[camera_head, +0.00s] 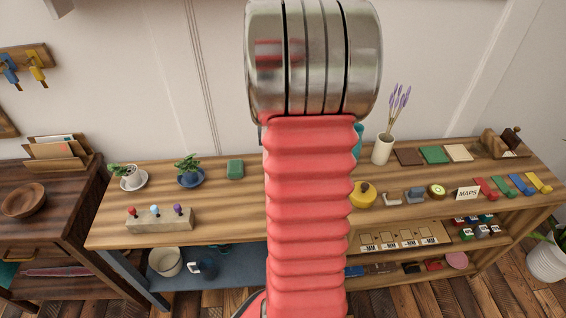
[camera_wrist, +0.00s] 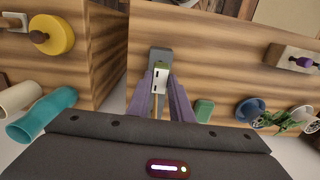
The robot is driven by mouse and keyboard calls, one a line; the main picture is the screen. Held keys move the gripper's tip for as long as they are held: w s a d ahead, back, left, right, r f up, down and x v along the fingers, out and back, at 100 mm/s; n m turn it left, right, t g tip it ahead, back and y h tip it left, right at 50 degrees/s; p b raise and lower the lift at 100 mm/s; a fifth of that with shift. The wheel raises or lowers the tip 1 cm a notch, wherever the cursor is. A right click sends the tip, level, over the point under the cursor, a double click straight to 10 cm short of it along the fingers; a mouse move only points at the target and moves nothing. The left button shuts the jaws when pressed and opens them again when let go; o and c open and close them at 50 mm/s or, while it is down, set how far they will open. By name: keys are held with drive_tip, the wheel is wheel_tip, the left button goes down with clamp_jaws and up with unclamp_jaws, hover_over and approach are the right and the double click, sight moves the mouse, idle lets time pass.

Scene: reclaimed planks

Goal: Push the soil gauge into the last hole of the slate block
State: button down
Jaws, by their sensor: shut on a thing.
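The block (camera_head: 160,224) stands at the left front of the plank shelf top. It looks pale stone. Gauges with red, light blue and purple heads stand upright in a row along it. Its near end, with the purple-headed gauge (camera_wrist: 304,62), also shows at the right edge of the wrist view. My gripper (camera_wrist: 160,76) is shut on a small white piece with a yellow-green top, seemingly the soil gauge (camera_wrist: 158,84), well apart from the block. A grey piece shows just beyond the fingertips; I cannot tell what it is. In the head view my red-sleeved arm hides the gripper.
A green box (camera_head: 235,169), a blue potted plant (camera_head: 190,179) and a white potted plant (camera_head: 131,182) stand behind the block. A yellow round item (camera_head: 363,194) and a vase (camera_head: 383,148) stand to the right. Bare wood lies right of the block.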

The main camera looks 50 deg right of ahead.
drive_tip(key=shift+f, duration=2.15)
idle(0.4)
drive_tip(key=c, duration=1.5)
unclamp_jaws()
drive_tip(key=shift+r, duration=0.15)
wheel_tip(320, 180, up, 14)
drive_tip(key=shift+f, duration=0.25)
drive_tip(key=shift+r, duration=0.15)
drive_tip(key=shift+r, duration=4.35)
